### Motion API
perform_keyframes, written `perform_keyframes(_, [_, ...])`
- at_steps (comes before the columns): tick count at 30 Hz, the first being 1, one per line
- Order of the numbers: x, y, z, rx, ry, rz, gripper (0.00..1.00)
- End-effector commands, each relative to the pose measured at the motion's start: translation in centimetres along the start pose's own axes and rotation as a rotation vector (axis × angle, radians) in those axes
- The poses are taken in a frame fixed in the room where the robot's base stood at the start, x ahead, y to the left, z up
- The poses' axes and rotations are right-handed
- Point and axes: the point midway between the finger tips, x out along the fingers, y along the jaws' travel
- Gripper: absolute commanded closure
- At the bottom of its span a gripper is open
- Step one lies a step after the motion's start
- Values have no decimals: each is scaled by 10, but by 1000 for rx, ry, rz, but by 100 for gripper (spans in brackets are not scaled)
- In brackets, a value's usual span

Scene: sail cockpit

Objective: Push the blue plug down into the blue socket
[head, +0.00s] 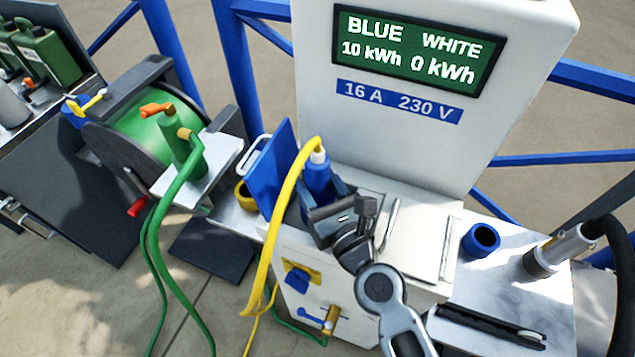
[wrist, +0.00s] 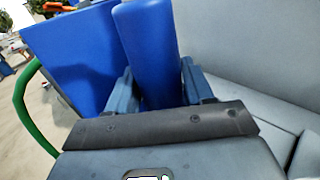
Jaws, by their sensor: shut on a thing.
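The blue plug (head: 318,178) stands roughly upright at the front of the white pedestal, with a yellow cable (head: 276,215) arching out of its top and down to the left. My gripper (head: 322,208) is shut around the plug's body. In the wrist view the plug (wrist: 148,50) rises between my two fingers (wrist: 157,92), leaning slightly. The blue socket is hidden behind my gripper and the plug, so I cannot tell how deep the plug sits. An open blue lid (head: 275,168) stands just left of the plug, and it also shows in the wrist view (wrist: 75,55).
The pedestal (head: 400,140) has a screen (head: 417,50) reading BLUE 10 kWh, WHITE 0 kWh. A closed white lid (head: 415,240) lies right of my gripper. A blue ring (head: 481,240) and a metal fitting (head: 560,248) stand further right. A green hose reel (head: 140,125) is at left.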

Motion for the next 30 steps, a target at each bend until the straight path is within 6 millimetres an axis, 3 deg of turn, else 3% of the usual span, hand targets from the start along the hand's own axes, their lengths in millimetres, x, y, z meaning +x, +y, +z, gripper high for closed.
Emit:
perform_keyframes(20, [0, 0, -10, 0, -2, 0, 91])
perform_keyframes(21, [0, 0, -8, 0, -2, 0, 45])
perform_keyframes(24, [0, 0, -8, 0, -1, 0, 38])
perform_keyframes(30, [0, 0, -10, 0, 1, 0, 38])
